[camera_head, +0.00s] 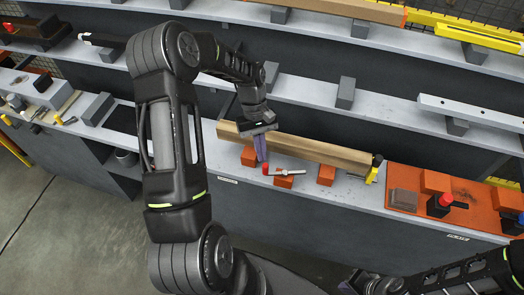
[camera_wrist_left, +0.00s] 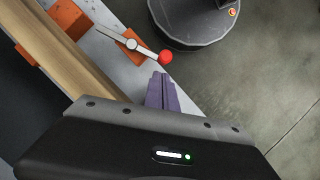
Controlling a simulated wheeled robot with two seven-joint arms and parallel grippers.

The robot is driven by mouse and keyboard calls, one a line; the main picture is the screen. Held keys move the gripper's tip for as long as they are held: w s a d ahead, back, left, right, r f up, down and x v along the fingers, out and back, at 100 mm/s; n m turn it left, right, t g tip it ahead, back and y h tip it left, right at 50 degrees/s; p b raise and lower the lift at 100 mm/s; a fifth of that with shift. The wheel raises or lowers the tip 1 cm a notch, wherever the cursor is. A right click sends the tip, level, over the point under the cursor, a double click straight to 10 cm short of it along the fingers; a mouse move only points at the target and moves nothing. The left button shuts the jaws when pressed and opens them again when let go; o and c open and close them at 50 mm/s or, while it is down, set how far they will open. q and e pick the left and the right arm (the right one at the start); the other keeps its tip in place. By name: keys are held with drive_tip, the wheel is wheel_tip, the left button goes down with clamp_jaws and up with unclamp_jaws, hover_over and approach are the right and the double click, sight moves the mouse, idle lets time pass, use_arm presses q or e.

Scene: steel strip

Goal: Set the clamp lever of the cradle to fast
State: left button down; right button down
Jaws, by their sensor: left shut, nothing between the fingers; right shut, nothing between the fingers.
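The clamp lever (camera_head: 290,173) is a thin silver rod with a red ball knob (camera_head: 266,169) at its left end. It lies over an orange cradle block (camera_head: 283,182) at the shelf's front edge. In the left wrist view the lever (camera_wrist_left: 118,38) and its red knob (camera_wrist_left: 165,57) are clear. My left gripper (camera_head: 262,158) has purple fingers, shut and empty, pointing down close beside the knob. In the wrist view its fingertips (camera_wrist_left: 162,76) are just short of the knob; contact cannot be told. My right gripper (camera_head: 348,284) is at the bottom edge, shut, partly cut off.
A long wooden beam (camera_head: 310,150) lies along the shelf behind the lever. Another orange block (camera_head: 326,175) stands to the right. An orange board (camera_head: 470,208) with a red-topped device (camera_head: 441,204) is further right. A higher grey shelf (camera_head: 400,107) runs behind.

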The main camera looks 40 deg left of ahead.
use_arm(q)
drive_tip(key=shift+s+d, duration=0.25)
drive_tip(key=shift+d, duration=0.1)
use_arm(e)
drive_tip(key=shift+r, duration=0.15)
